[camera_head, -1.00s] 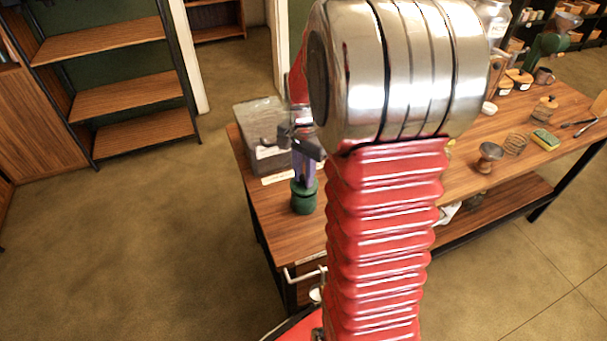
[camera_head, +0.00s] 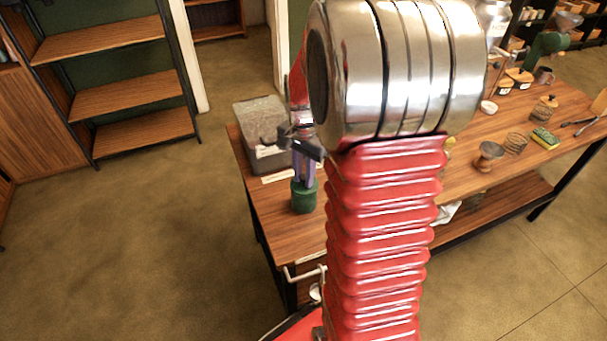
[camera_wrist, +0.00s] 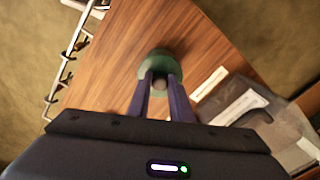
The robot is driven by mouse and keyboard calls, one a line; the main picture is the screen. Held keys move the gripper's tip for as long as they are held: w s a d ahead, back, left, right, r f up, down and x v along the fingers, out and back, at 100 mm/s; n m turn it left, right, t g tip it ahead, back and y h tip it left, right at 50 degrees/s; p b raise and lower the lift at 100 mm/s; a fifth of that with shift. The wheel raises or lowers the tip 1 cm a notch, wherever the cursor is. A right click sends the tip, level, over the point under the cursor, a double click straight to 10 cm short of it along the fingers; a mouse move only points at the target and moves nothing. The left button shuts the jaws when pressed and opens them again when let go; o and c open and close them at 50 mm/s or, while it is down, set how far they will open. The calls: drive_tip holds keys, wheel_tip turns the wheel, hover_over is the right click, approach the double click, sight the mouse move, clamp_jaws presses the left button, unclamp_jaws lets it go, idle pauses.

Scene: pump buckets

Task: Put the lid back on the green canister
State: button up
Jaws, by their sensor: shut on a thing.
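The green canister (camera_head: 304,198) stands upright near the front left end of the wooden table. My gripper (camera_head: 304,178) is directly above it, with its purple fingers pointing down. In the wrist view the fingers (camera_wrist: 160,84) are shut on the small grey knob of the lid (camera_wrist: 158,58), which shows as a round green top. The lid is at the canister's mouth. I cannot tell whether it is fully seated, because the fingers and the steep angle hide the seam.
A wooden-topped tamper (camera_head: 488,156), a wire coil (camera_head: 516,142) and a sponge (camera_head: 545,139) stand further right. My arm hides the table's middle.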

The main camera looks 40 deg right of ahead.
drive_tip(key=shift+f, duration=0.25)
idle(0.4)
drive_tip(key=o, duration=1.3)
drive_tip(key=shift+r, duration=0.1)
drive_tip(key=shift+r, duration=2.65)
drive_tip(key=shift+c, duration=0.4)
clamp_jaws()
drive_tip(key=shift+f, duration=1.6)
idle(0.6)
